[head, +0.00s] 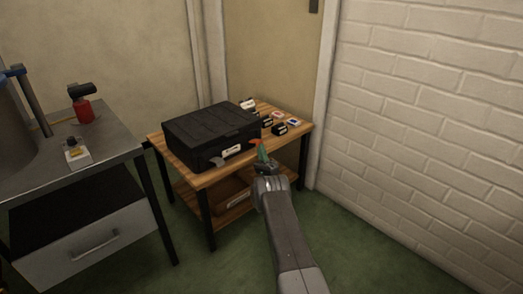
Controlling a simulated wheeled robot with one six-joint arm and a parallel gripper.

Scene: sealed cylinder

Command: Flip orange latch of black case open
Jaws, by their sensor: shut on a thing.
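A black case (207,127) lies closed on a small wooden table in the head view. Its front face carries a white label (232,149). A second orange latch (257,142) shows near the front's right end. My gripper (260,150) reaches the right-hand latch from the front and appears shut on it. A small greenish part shows at the fingertips. The fingers are small and partly hide the contact, so the latch's exact angle is unclear.
Several small dark and white boxes (280,128) stand on the wooden table (205,181) right of the case. A white brick wall (430,130) bounds the right. Green floor lies open in front.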

